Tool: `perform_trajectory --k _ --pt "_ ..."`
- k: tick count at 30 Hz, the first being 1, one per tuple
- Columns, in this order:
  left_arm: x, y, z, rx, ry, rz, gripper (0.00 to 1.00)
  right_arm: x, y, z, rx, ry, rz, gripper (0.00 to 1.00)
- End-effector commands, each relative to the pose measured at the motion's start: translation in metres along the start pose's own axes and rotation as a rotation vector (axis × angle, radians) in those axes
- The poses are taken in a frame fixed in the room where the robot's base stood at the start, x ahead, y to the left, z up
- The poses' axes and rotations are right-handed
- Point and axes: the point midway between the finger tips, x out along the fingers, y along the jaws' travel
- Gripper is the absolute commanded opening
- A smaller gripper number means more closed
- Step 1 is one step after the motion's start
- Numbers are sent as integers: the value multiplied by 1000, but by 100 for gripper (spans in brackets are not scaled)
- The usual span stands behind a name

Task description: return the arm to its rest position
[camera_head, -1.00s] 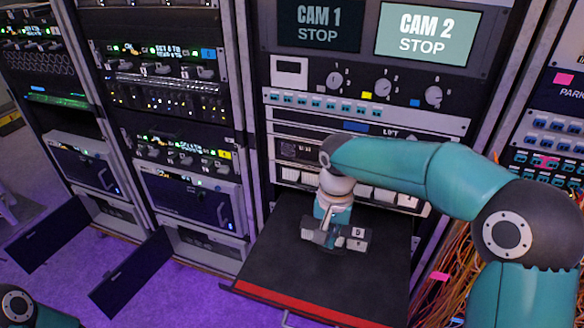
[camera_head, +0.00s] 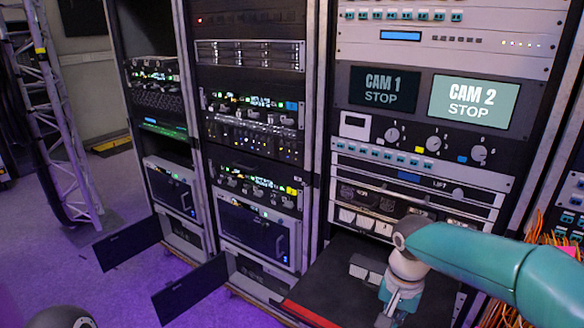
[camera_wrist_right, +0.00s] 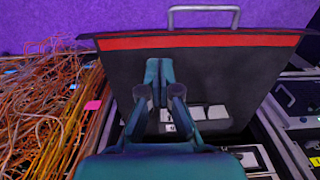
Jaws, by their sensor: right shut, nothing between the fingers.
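My right arm comes in from the right in the head view, over the pulled-out black tray (camera_head: 335,285). Its gripper (camera_head: 392,318) is at the bottom edge, partly cut off, to the right of small grey blocks (camera_head: 367,268). In the right wrist view my right gripper (camera_wrist_right: 158,70) has its teal fingers together with nothing between them. The tray (camera_wrist_right: 230,65), with a red front strip and a handle, lies beyond and below them. Pale blocks (camera_wrist_right: 208,112) show beside the fingers. Whether the gripper touches the tray is unclear. My left gripper is out of view.
The rack (camera_head: 430,145) with the CAM 1 and CAM 2 screens stands behind the tray. Two open panels (camera_head: 190,288) (camera_head: 128,243) jut out at left. Loose orange cables (camera_wrist_right: 45,110) hang beside the tray. A truss (camera_head: 62,130) stands at far left with clear floor nearby.

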Motion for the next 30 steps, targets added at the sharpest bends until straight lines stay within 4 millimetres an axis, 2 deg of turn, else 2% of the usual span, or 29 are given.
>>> perform_trajectory --k 2,5,8,14,17,20,24,27,30 --pt "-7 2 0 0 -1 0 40 -4 5 -3 14 -6 5 0" --pt "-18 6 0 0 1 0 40 13 18 -4 34 -58 46 0" --pt "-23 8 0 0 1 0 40 33 29 7 39 -119 89 0" --pt "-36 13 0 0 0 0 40 77 48 42 43 -256 143 0" --pt "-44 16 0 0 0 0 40 104 54 68 26 -329 137 0" --pt "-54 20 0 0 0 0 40 134 60 103 -3 -407 106 0" --pt "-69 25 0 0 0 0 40 177 67 174 -67 -500 -7 0" --pt "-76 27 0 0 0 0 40 197 69 217 -118 -499 -112 0" --pt "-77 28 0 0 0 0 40 210 68 242 -176 -435 -201 0"
